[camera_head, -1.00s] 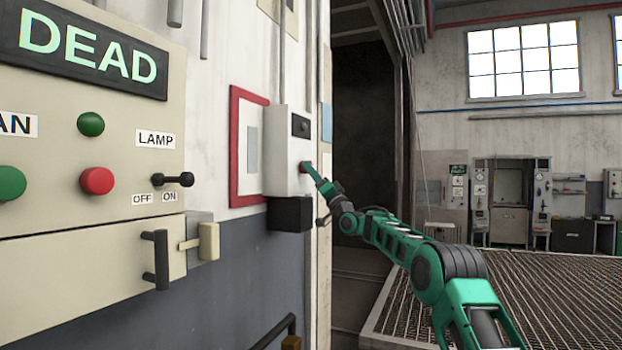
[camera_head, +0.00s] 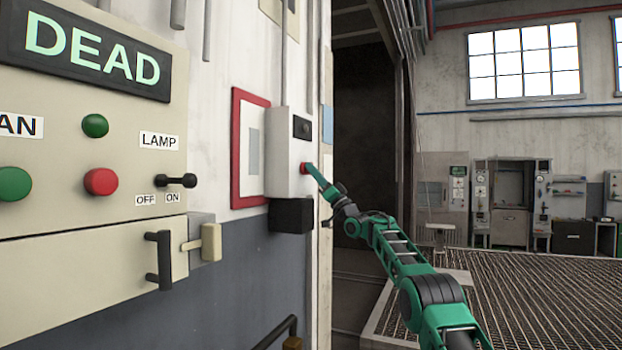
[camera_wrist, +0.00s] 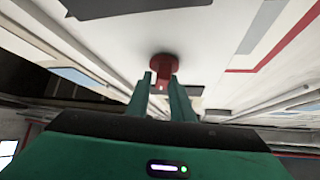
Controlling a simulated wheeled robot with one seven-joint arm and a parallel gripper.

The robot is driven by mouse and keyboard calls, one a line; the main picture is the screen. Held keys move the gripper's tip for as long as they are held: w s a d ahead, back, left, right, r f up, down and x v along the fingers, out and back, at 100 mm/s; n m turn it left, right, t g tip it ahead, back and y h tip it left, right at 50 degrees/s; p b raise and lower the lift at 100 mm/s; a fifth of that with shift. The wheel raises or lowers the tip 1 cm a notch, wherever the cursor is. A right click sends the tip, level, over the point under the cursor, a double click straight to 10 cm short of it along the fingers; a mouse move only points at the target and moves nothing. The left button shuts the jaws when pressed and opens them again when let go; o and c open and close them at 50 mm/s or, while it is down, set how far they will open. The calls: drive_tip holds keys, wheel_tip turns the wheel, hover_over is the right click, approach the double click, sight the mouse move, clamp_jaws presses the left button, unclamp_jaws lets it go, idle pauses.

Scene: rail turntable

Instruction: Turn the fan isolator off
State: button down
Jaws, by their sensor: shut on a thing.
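A pale grey box (camera_head: 277,155) with a dark square near its top is mounted on the wall, and a red rotary handle (camera_head: 303,168) sticks out of its right-hand face. My gripper (camera_head: 312,171) reaches this handle from the right. In the wrist view the round red base of the handle (camera_wrist: 163,62) shows just beyond my fingertips (camera_wrist: 162,80). The two fingers are shut on the handle's red grip, which is mostly hidden between them. No position marks for the handle can be read in either view.
Left of the box is a beige panel (camera_head: 90,220) with a DEAD sign (camera_head: 92,52), coloured buttons and a LAMP switch (camera_head: 176,181). A black box (camera_head: 290,215) hangs under the grey one. A dark doorway and open grated floor (camera_head: 520,290) lie to the right.

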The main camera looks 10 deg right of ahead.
drive_tip(key=c, duration=2.5)
unclamp_jaws()
drive_tip(key=shift+w+d+f, duration=0.45)
drive_tip(key=shift+d, duration=0.25)
drive_tip(key=shift+c, duration=0.2)
drive_tip(key=shift+s+a+n+g+y, duration=0.1)
drive_tip(key=shift+a+n+g+y, duration=0.45)
drive_tip(key=shift+n, duration=0.25)
clamp_jaws()
drive_tip(key=shift+f, duration=0.1)
drive_tip(key=o, duration=0.9)
unclamp_jaws()
drive_tip(key=shift+w+f, duration=0.15)
drive_tip(key=shift+w, duration=0.05)
drive_tip(key=shift+c, duration=0.2)
drive_tip(key=shift+s+a, duration=0.1)
drive_tip(key=shift+s+a+r, duration=0.25)
drive_tip(key=shift+r, duration=0.2)
